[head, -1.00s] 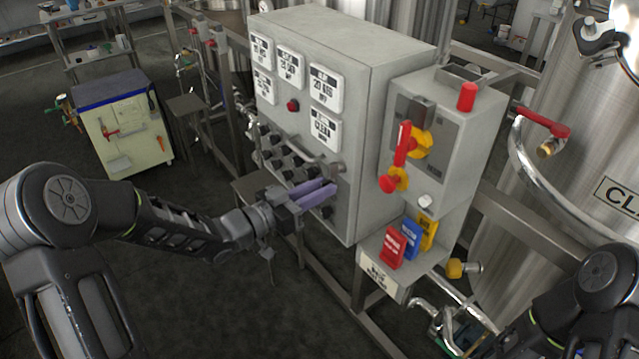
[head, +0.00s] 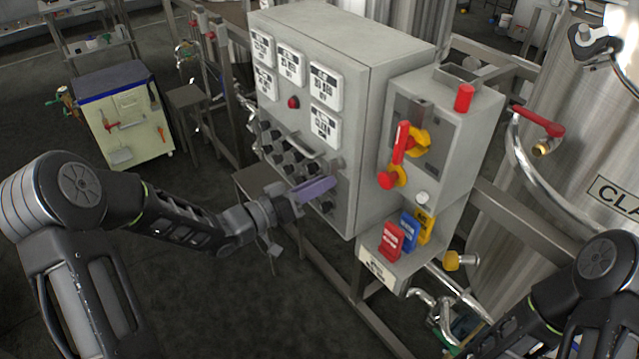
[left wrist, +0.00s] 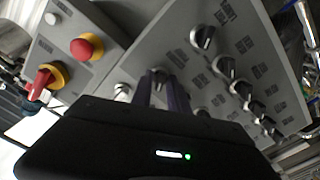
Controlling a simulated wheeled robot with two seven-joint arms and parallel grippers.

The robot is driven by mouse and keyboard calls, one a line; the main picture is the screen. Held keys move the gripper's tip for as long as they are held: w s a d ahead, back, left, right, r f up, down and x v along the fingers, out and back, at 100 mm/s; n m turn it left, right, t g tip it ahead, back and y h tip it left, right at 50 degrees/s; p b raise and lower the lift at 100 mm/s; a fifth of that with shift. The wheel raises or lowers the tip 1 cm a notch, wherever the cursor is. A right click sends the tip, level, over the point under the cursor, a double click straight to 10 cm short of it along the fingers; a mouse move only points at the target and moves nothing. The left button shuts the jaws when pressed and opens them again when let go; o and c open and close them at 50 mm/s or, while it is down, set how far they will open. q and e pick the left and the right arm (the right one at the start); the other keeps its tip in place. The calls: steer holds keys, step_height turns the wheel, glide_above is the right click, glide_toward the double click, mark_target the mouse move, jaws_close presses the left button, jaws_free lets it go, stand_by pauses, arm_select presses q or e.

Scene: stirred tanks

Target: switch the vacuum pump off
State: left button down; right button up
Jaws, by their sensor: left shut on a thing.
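The grey control cabinet (head: 372,150) stands in the middle of the head view, with rows of black rotary knobs (head: 278,148) on its front. The knobs also show in the left wrist view (left wrist: 203,37); their small labels are unreadable, so I cannot tell which is the vacuum pump's. My left gripper (head: 318,189) is at the lower part of this front, its purple fingers close together. In the left wrist view my fingers (left wrist: 165,92) reach the panel and are shut on a knob (left wrist: 158,74), which they mostly hide. My right gripper is out of view.
A side box on the cabinet carries a red-and-yellow rotary handle (head: 402,143) and a red mushroom button (head: 387,180). Red, blue and yellow tags (head: 408,236) stand on a ledge below. A steel tank (head: 570,130) is at right, a tool cart (head: 125,125) at left.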

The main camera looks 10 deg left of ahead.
arm_select(q)
steer(key=c, duration=1.5)
jaws_free()
steer(key=b+v, duration=0.1)
steer(key=v, duration=0.7)
